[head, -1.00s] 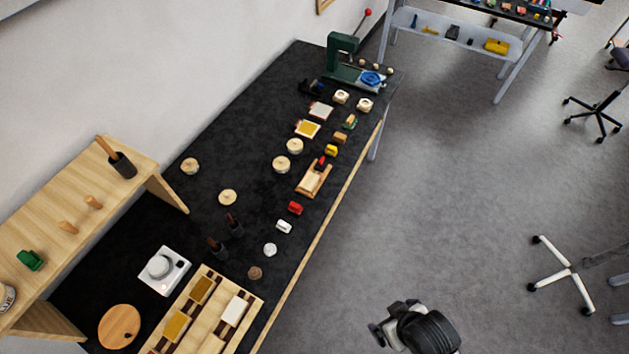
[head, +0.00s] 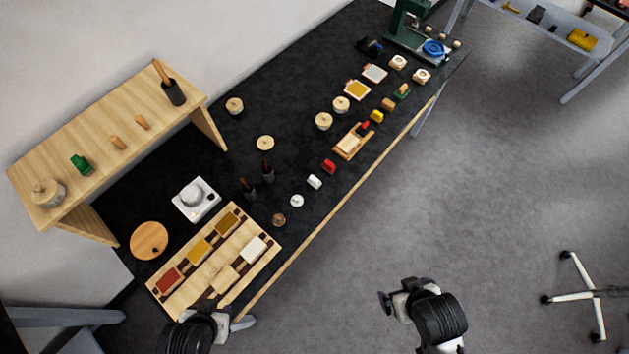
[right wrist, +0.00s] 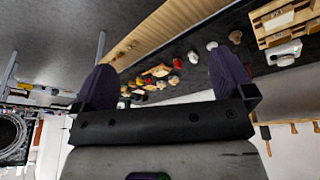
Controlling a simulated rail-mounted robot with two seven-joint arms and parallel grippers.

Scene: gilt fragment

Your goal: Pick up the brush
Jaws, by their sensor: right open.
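No brush shows clearly enough to name for sure. In the head view a wooden handle (head: 160,69) sticks up from a dark cup (head: 173,93) on the wooden shelf. Two slim dark upright items (head: 267,172) (head: 248,187) stand on the black bench; they are too small to identify. My left gripper (head: 219,322) is at the bottom, by the near end of the wooden tray (head: 262,262); its fingers are too unclear to judge. My right gripper (head: 387,303) is over the floor, right of the bench. In the right wrist view its purple fingers (right wrist: 165,82) are wide apart and empty.
The black bench (head: 290,100) runs diagonally to a green press (head: 405,22). A white scale-like device (head: 197,199) and round wooden board (head: 149,240) lie near the tray. Small blocks and discs line the bench. The floor (head: 480,180) right of the bench is open.

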